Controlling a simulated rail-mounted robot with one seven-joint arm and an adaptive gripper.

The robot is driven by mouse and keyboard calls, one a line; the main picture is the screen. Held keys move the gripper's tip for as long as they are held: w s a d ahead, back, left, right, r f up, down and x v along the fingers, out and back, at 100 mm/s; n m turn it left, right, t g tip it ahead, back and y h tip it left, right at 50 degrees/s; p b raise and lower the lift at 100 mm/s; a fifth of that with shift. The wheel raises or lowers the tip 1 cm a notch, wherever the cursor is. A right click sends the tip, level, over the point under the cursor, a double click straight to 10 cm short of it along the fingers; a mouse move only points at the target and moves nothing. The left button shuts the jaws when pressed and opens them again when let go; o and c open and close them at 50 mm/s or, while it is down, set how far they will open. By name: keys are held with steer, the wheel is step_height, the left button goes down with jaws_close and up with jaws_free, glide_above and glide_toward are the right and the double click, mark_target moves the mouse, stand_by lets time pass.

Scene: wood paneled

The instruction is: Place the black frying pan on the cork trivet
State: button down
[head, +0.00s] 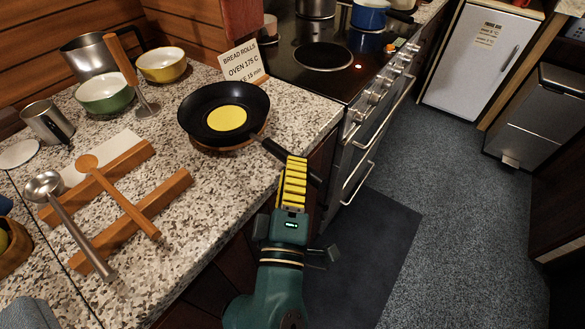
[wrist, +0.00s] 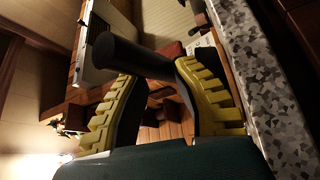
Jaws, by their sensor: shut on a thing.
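The black frying pan (head: 200,132) is at the counter's right part, with a flat yellow disc (head: 227,118) inside it. A brown edge of the cork trivet (head: 232,149) shows under the pan; most of it is hidden. I cannot tell whether the pan touches it. The pan's handle points toward the counter's front edge. My gripper (head: 294,172) is shut on the handle, beyond the counter edge. In the wrist view the dark handle (wrist: 132,58) lies between the yellow-padded fingers of my gripper (wrist: 160,95).
A recipe card (head: 243,63) stands just behind the pan, with the stove (head: 290,75) to the right. A metal masher (head: 147,108), a green bowl (head: 104,94) and a yellow-rimmed bowl (head: 162,66) stand to the left. Wooden rails (head: 150,205) hold a ladle and spoon.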

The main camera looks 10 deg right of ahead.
steer(key=shift+f, duration=0.3)
steer(key=c, duration=0.9)
jaws_free()
steer(key=o, duration=0.4)
steer(key=shift+f, duration=0.2)
steer(key=shift+c, duration=0.2)
steer(key=shift+s+r, duration=0.1)
steer(key=v, duration=1.1)
steer(key=shift+s, duration=0.35)
steer(key=shift+a, duration=0.15)
